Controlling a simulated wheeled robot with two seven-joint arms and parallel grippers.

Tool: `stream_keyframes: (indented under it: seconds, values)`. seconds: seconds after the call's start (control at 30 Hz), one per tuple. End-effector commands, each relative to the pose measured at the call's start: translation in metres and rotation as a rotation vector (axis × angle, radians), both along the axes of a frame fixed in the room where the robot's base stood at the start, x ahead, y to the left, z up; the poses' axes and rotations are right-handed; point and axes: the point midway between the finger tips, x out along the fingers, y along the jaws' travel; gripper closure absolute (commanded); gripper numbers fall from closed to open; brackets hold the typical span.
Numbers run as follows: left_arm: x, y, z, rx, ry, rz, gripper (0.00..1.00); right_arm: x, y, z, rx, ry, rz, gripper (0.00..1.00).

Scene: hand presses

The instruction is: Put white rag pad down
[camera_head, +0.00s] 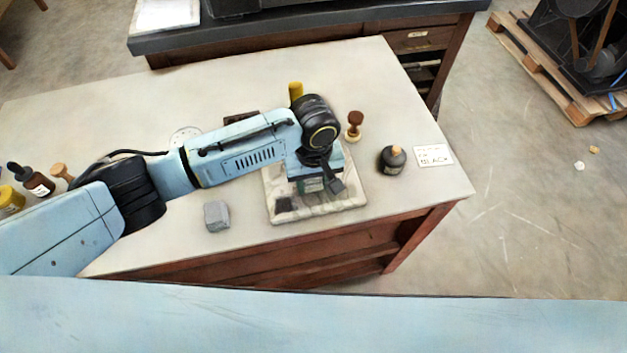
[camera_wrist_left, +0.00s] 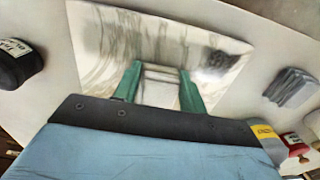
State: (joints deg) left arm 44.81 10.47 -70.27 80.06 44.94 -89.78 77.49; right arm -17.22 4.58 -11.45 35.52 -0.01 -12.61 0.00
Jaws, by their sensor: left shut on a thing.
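My left gripper (camera_head: 312,186) is over the pale, ink-smeared slab (camera_head: 345,198) on the table. In the left wrist view its two green fingers (camera_wrist_left: 160,88) are shut on a small whitish pad, the white rag pad (camera_wrist_left: 160,76). The pad is over the slab (camera_wrist_left: 105,45); I cannot tell whether it touches it. In the head view the gripper hides the pad. My right gripper is not in view.
A grey folded block (camera_head: 217,216) lies left of the slab. A brown-handled stamp (camera_head: 354,125) is behind. Bottles (camera_head: 30,180) stand far left. The table's front right corner is clear.

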Motion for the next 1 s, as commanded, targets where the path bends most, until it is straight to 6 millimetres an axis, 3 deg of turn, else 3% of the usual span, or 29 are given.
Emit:
stream_keyframes:
  seconds: [0.33, 0.37, 0.5, 0.83, 1.0]
  values:
    - [0.0, -0.001, -0.003, -0.002, -0.001, 0.0, 0.8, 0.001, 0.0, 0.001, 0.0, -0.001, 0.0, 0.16]
    - [0.0, -0.001, -0.003, -0.002, -0.001, -0.001, 0.55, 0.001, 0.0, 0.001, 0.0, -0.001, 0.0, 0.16]
    - [0.0, 0.0, -0.003, -0.002, -0.002, -0.001, 0.37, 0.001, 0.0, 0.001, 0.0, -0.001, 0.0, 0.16]
    - [0.001, 0.0, 0.0, -0.001, -0.003, 0.0, 0.37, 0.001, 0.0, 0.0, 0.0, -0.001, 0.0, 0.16]
    - [0.001, -0.001, 0.024, -0.003, -0.004, 0.0, 0.37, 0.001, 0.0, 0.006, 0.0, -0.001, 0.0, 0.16]
